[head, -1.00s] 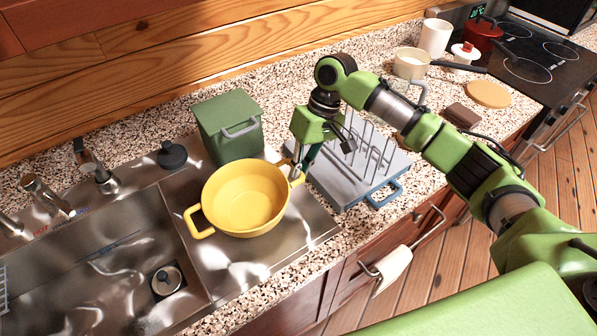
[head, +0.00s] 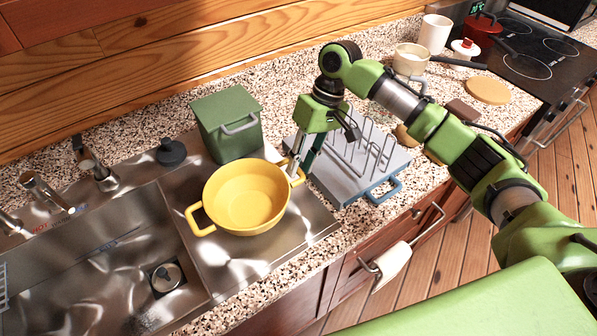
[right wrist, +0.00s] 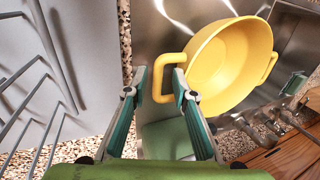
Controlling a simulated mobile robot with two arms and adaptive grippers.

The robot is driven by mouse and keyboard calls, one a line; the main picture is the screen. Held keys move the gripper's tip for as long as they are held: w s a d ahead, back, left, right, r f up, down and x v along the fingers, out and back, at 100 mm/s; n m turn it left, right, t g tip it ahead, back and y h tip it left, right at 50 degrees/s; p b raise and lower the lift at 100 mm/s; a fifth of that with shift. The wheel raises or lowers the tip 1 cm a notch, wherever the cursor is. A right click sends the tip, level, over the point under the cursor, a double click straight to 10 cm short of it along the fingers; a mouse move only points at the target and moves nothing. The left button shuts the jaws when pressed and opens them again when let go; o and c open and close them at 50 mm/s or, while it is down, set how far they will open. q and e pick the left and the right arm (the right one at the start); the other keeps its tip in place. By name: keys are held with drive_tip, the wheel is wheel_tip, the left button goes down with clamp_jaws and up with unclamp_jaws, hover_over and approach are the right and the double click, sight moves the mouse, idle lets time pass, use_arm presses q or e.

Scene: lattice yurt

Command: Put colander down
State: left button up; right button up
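The yellow colander (head: 246,198) sits upright on the steel drainboard (head: 228,268) right of the sink basin. It has a loop handle on each side. My right gripper (head: 297,172) is at its right handle, pointing down. In the right wrist view the colander (right wrist: 232,62) is at the upper right, and its near handle (right wrist: 159,78) lies between the fingertips of my right gripper (right wrist: 159,76). The fingers stand apart, with a visible gap at the left finger. My left gripper is not in view.
A green lidded bin (head: 228,126) stands behind the colander. A grey rack with upright prongs (head: 345,165) is close to the right gripper. The sink basin (head: 110,270) is at left. Pots, a white canister (head: 435,35) and the stove (head: 535,60) are at back right.

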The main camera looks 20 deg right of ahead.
drive_tip(key=b+v, duration=0.1)
drive_tip(key=v, duration=0.8)
drive_tip(key=shift+b, duration=0.4)
